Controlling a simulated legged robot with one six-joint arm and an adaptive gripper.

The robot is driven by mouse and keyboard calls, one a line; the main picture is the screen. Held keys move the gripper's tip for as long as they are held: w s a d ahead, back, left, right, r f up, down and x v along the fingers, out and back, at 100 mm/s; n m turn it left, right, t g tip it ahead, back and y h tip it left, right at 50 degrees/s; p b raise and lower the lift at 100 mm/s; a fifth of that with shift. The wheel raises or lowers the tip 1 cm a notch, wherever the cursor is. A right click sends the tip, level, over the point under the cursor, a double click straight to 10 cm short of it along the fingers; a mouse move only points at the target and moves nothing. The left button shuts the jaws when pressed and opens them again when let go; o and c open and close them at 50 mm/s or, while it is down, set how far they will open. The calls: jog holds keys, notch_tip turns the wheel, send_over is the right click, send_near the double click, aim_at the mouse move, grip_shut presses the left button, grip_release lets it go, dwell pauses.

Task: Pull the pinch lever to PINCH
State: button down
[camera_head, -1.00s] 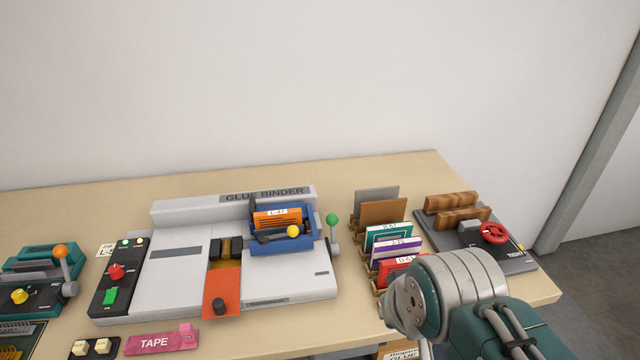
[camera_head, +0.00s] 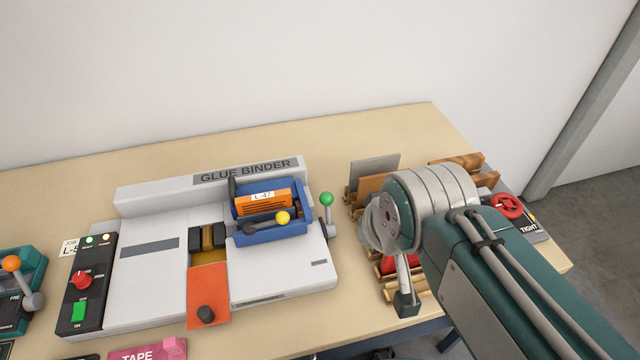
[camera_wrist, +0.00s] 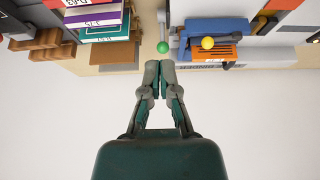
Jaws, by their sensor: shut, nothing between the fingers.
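The glue binder (camera_head: 140,262) lies on the table with a blue carriage (camera_head: 275,236) holding an orange L-47 book (camera_head: 262,201). A lever with a green knob (camera_head: 326,199) stands upright at the binder's right side. A yellow-knobbed lever (camera_head: 283,217) lies across the carriage front. No PINCH lettering is readable, so I cannot tell which lever is named. My gripper (camera_wrist: 160,67) is shut and empty in the wrist view. The green knob (camera_wrist: 162,47) appears just beyond its fingertips, with no clear contact. The yellow knob (camera_wrist: 208,43) appears farther right.
A wooden rack (camera_head: 388,281) of books stands right of the binder, partly behind my arm. A red handwheel (camera_head: 508,206) is on a press at the far right. A control box with a red knob (camera_head: 81,280) is at the left. Bare tabletop lies behind the binder.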

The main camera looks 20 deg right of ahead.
jog(key=r+n+g, duration=0.1)
jog(key=g, duration=0.1)
send_over(328, 215)
jog(key=s, duration=0.6)
jog(key=w+f+g, duration=0.1)
jog(key=w+f, duration=0.2)
jog(key=w, duration=0.4)
jog(key=w+f+n+g, duration=0.1)
jog(key=w+f, duration=0.3)
jog(key=w, duration=0.3)
jog(key=shift+a+g+y, duration=0.25)
jog(key=shift+g+y, duration=0.05)
jog(key=shift+f, duration=0.2)
notch_tip(328, 215, down, 9)
jog(key=s, duration=0.2)
jog(key=shift+s, duration=0.4)
jog(key=shift+r, duration=0.2)
